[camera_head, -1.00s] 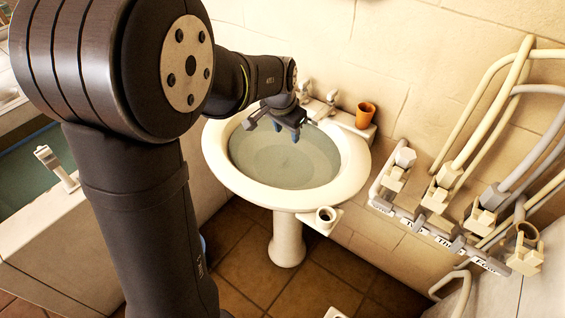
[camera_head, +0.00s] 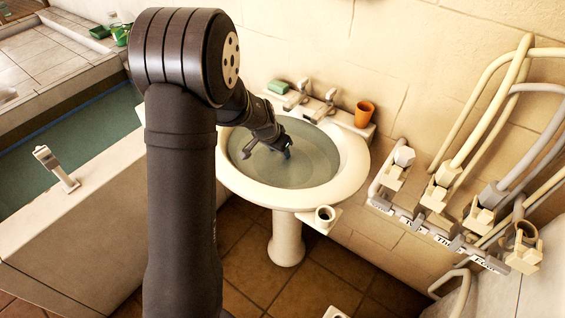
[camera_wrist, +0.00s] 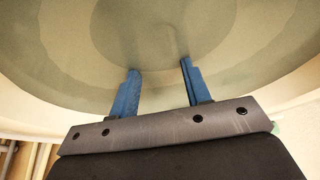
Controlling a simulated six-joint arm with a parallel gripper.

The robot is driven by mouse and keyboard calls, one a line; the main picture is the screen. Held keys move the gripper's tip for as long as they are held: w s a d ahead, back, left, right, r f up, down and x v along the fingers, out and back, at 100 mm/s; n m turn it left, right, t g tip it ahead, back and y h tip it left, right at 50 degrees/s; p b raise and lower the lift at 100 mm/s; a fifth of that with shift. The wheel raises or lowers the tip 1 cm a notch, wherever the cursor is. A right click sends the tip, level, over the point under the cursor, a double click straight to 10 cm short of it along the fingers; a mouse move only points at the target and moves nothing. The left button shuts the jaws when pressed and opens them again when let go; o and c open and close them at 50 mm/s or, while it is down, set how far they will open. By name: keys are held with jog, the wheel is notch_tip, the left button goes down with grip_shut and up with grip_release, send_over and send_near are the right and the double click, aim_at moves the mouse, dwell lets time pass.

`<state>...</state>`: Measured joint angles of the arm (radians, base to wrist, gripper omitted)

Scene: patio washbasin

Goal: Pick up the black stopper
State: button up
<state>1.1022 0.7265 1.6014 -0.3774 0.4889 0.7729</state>
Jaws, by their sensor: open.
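My gripper (camera_head: 267,151) is over the left part of the basin, pointing down towards the water. In the wrist view my gripper (camera_wrist: 159,67) shows two blue fingers spread apart with nothing between them. I cannot tell whether the fingertips touch the water.
Two taps (camera_head: 329,98) and a green soap bar (camera_head: 278,87) are at the back of the basin. An orange cup (camera_head: 364,114) stands at its back right. Pipes with valves (camera_head: 480,215) are on the right.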

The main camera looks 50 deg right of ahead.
aim_at(282, 159)
jog(key=shift+w+x, duration=0.15)
jog(key=shift+x, duration=1.4)
jog(key=shift+w+x, duration=0.2)
jog(key=shift+x, duration=1.3)
jog(key=shift+a, duration=0.2)
grip_shut()
